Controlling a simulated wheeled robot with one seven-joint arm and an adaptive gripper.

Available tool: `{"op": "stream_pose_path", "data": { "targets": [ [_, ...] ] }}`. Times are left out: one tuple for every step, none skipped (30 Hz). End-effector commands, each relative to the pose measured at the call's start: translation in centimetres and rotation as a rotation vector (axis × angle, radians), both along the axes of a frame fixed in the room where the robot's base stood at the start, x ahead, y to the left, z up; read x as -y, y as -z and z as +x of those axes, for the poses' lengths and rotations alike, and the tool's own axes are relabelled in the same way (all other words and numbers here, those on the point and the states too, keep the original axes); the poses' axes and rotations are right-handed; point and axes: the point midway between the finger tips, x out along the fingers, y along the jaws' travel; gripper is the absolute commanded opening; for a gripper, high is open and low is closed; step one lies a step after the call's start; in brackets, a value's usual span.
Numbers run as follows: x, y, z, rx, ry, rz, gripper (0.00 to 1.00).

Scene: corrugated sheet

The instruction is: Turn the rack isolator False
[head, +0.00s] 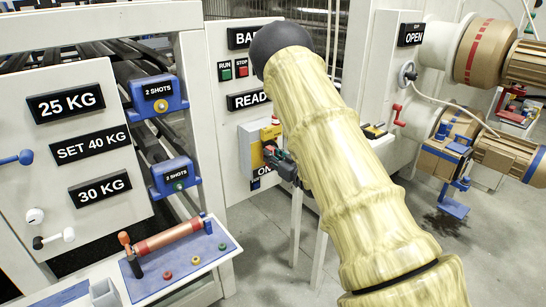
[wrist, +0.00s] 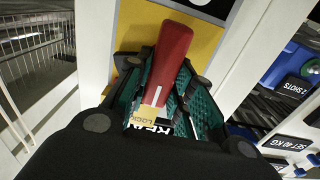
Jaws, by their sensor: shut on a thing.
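The rack isolator (head: 249,150) is a grey box with a yellow plate on a white panel, left of my arm in the head view. Its yellow plate (wrist: 208,44) fills the upper middle of the wrist view. A red handle (wrist: 172,58) slants up and to the right across the plate. My gripper (wrist: 168,75) is shut on the red handle, with green pads on both sides of it. In the head view my gripper (head: 281,160) is at the isolator's lower right, partly hidden by my arm. A yellow tag (wrist: 152,117) reading "LOCK" shows between the fingers.
Red and green RUN and STOP buttons (head: 233,69) sit above the isolator. To the left are a weight-label panel (head: 85,140) and a ledge with a red cylinder (head: 168,237). Large rolls (head: 490,50) stand at the right.

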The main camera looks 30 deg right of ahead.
Motion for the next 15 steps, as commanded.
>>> {"op": "stream_pose_path", "data": {
  "targets": [
    [0.18,-0.04,0.00,0.001,0.004,-0.002,0.00],
    [0.15,-0.04,-0.01,0.000,0.004,-0.003,0.00],
    [0.12,-0.03,-0.02,0.001,0.005,-0.006,0.00],
    [0.10,-0.02,-0.03,0.002,0.005,-0.009,0.00],
    [0.08,-0.01,-0.03,0.002,0.005,-0.013,0.00],
    [0.06,0.01,-0.03,0.002,0.005,-0.021,0.00],
    [0.05,0.02,-0.04,0.002,0.005,-0.029,0.00],
    [0.03,0.04,-0.05,0.003,0.005,-0.037,0.00],
    [0.00,0.07,-0.05,0.004,0.005,-0.052,0.00],
    [-0.01,0.10,-0.05,0.005,0.005,-0.065,0.00],
    [-0.04,0.12,-0.05,0.006,0.005,-0.079,0.00],
    [-0.08,0.16,-0.06,0.008,0.005,-0.102,0.00],
    [-0.12,0.18,-0.05,0.010,0.005,-0.120,0.00],
    [-0.17,0.21,-0.04,0.011,0.004,-0.141,0.00],
    [-0.23,0.24,-0.04,0.014,0.004,-0.170,0.00]
  ]
}}
